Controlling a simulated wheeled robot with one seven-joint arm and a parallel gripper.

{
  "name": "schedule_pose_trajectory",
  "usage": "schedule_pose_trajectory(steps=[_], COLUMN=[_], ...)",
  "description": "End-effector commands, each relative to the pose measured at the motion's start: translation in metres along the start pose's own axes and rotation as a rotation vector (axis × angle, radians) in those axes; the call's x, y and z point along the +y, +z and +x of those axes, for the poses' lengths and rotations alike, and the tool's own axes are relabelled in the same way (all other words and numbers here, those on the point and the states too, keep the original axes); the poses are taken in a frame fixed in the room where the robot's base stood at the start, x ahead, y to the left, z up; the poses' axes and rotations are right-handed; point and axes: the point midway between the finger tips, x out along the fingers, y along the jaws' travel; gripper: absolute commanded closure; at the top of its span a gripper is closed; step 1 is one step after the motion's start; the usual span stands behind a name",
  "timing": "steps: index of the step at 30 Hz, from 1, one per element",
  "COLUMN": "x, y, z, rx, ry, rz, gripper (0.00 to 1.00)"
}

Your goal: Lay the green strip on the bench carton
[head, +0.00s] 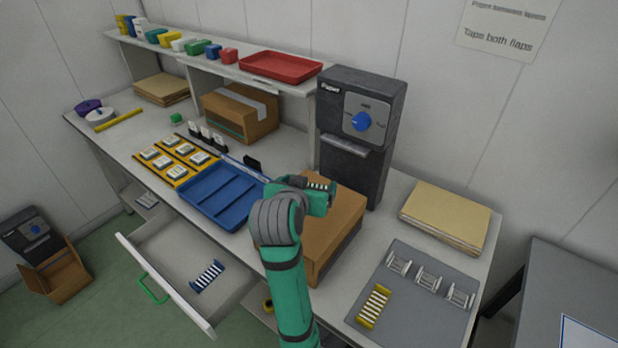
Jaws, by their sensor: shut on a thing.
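My gripper (318,192) is at the end of my green arm, above the brown carton (335,240) on the bench's front right. It is shut on a small strip with several pale pieces, the green strip (320,186). The strip is small and partly hidden by my gripper, and its green colour is hard to make out. My arm hides the left part of the carton and some of its top. I cannot tell whether the strip touches the carton.
A tall dark dispenser (358,130) with a blue knob stands behind the carton. A blue tray (222,196) lies to its left. A grey mat (420,300) to the right holds a yellow strip (373,306) and racks. An open drawer (180,262) holds a blue strip (208,276).

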Motion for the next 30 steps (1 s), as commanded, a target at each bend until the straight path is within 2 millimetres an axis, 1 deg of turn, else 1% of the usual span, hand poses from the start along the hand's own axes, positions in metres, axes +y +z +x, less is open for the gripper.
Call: schedule_pose_trajectory(steps=[9,15,21,30], x=[-0.001,-0.001,0.0,0.0], y=[0.029,0.043,0.05,0.051], z=[0.015,0.023,0.027,0.028], rx=[-0.003,-0.001,-0.001,0.0], ry=[0.0,-0.001,0.0,0.0], rz=[-0.002,-0.001,0.0,0.0], gripper=[0.36,0.36,0.36,0.36])
